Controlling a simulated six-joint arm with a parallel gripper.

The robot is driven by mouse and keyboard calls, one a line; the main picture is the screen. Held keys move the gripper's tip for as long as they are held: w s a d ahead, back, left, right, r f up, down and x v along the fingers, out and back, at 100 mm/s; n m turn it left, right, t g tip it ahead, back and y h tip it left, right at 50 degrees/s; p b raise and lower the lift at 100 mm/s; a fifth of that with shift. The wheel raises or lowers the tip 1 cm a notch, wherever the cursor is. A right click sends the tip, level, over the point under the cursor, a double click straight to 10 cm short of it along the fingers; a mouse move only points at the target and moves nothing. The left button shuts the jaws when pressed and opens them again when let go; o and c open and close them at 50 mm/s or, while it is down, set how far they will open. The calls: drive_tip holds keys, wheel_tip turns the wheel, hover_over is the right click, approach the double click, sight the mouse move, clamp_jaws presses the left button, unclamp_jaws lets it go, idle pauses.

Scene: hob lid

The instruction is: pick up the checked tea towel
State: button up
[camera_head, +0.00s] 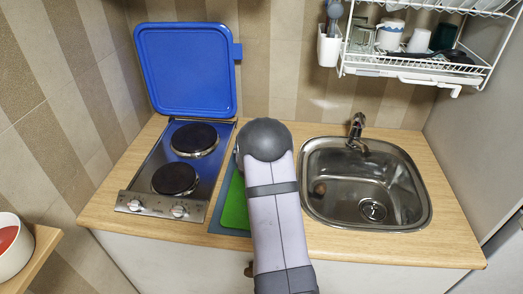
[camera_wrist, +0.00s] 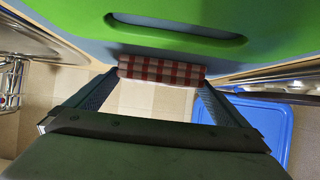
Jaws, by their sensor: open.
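The checked tea towel (camera_wrist: 160,71), red, dark and pale, shows in the wrist view as a narrow folded strip at the edge of the green board. My gripper (camera_wrist: 160,77) is open, with one finger at each end of the visible strip. I cannot tell whether the fingers touch it. In the head view my arm hides the towel and the gripper's fingers.
A green board (camera_head: 234,208) with a slot handle lies between the two-plate hob (camera_head: 157,200) and the steel sink (camera_head: 320,205). The blue hob lid (camera_head: 186,68) stands raised against the wall. A white dish rack (camera_head: 420,68) hangs above the sink.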

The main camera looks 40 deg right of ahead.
drive_tip(key=shift+w+d+f, duration=0.35)
drive_tip(key=c, duration=0.8)
drive_tip(key=shift+c, duration=0.2)
drive_tip(key=shift+r, duration=0.15)
